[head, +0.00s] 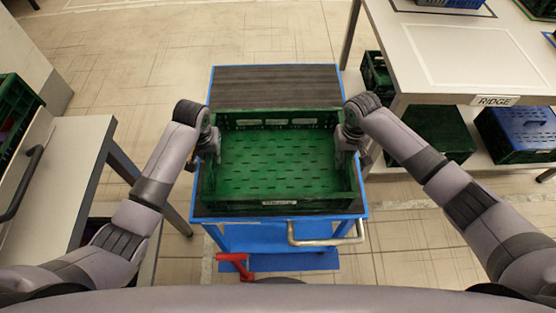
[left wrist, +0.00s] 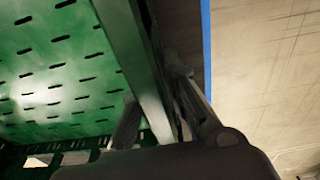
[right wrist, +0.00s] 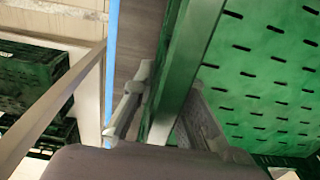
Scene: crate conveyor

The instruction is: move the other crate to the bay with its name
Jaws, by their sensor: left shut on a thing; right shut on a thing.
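An empty green crate (head: 277,165) is on or just above the deck of a blue cart (head: 275,88); I cannot tell if it touches. Its front label is too small to read. My left gripper (head: 211,150) is shut on the crate's left wall, and in the left wrist view its fingers straddle the green rim (left wrist: 135,65). My right gripper (head: 345,148) is shut on the right wall, with the rim (right wrist: 190,65) between its fingers in the right wrist view. A bench bay with an outlined area carries the sign RIDGE (head: 495,100).
A white bench (head: 430,50) stands at right, with a green crate (head: 440,135) and a blue-topped crate (head: 520,130) below. A blue crate (head: 452,3) is on its far part. A table (head: 65,165) stands at left. Tiled floor beyond the cart is clear.

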